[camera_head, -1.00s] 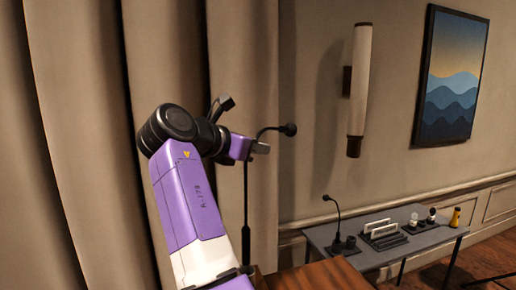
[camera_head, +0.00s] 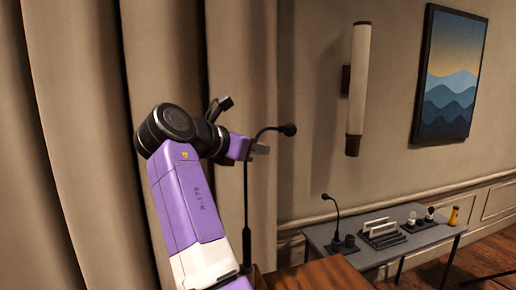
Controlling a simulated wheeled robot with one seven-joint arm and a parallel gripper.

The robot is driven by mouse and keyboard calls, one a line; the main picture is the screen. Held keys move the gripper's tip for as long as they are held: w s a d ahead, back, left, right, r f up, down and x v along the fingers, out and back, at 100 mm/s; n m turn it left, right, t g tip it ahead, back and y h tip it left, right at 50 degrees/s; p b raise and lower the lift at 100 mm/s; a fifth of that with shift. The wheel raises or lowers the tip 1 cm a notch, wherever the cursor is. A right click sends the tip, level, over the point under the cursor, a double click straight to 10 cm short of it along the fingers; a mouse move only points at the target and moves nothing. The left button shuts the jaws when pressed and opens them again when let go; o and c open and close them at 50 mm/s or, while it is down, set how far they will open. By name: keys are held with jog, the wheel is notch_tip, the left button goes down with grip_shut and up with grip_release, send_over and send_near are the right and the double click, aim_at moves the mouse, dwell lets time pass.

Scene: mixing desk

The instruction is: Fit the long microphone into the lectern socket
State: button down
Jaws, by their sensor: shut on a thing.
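The long microphone (camera_head: 246,195) is a thin black gooseneck with a thicker lower stem, and its head (camera_head: 288,129) bends over to the right. My gripper (camera_head: 258,148) is shut on its upper neck and holds it about upright. The brown wooden lectern top (camera_head: 318,275) shows at the bottom of the picture.
A grey table (camera_head: 400,246) stands to the right, against the wall. It bears a shorter gooseneck microphone (camera_head: 336,215), a slotted rack (camera_head: 384,236), several small items and a yellow object (camera_head: 454,216). A beige curtain (camera_head: 80,130) hangs close behind my arm.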

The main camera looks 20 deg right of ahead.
jog(key=shift+w+f, duration=0.2)
jog(key=shift+f, duration=0.65)
jog(key=shift+w+a+f, duration=0.1)
jog(key=shift+f, duration=2.4)
dwell(0.4)
jog(key=c, duration=1.5)
grip_release()
jog(key=shift+a+f, duration=0.1)
